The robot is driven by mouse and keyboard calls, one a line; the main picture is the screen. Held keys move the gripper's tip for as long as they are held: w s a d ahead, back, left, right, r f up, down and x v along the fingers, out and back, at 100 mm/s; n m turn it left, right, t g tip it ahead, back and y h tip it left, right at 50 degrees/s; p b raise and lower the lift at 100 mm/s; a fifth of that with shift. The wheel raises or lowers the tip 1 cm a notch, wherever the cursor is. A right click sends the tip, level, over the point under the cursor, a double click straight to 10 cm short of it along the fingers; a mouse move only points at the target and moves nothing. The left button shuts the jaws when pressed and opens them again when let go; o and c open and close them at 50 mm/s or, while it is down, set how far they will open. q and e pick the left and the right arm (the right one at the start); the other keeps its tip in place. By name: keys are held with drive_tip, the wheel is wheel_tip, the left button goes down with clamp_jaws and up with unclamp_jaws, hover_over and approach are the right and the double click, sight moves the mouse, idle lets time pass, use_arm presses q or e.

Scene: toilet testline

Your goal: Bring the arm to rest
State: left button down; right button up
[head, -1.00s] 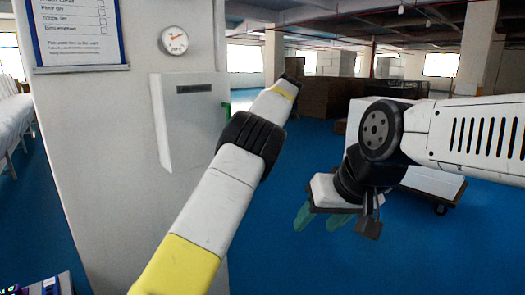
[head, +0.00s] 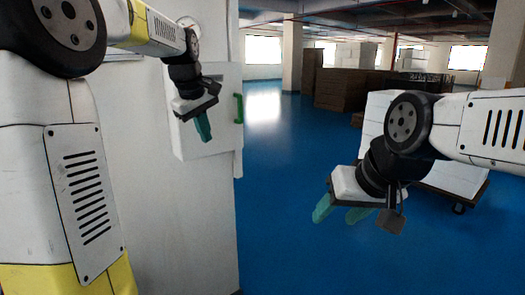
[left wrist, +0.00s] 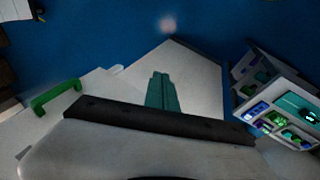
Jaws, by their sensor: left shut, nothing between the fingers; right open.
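My left gripper (head: 203,128) hangs at the end of my left arm, fingers pointing down, in front of the white box with the green handle. Its teal fingers are together with nothing between them; they also show in the left wrist view (left wrist: 162,92). My right gripper (head: 338,213) is at the right of the head view, pointing down and left. Its two teal fingers are apart and empty, above the blue floor.
The white wall box (head: 220,135) has a green handle (head: 239,108), close to my left gripper. A loaded cart (head: 455,178) stands behind my right arm. The left wrist view shows a bin of small coloured items (left wrist: 283,112). Blue floor (head: 285,150) lies open between my arms.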

use_arm(q)
drive_tip(key=s+f+m, duration=0.2)
drive_tip(key=s+m, duration=0.1)
drive_tip(key=s, duration=0.6)
drive_tip(key=s+d+f+m+t, duration=0.1)
drive_tip(key=s+f+m, duration=0.2)
drive_tip(key=s, duration=0.5)
drive_tip(key=s+f+m+h, duration=0.1)
drive_tip(key=s+f+m, duration=0.2)
drive_tip(key=s, duration=0.6)
drive_tip(key=shift+s+d+m+t, duration=0.35)
drive_tip(key=shift+d+m+t, duration=0.05)
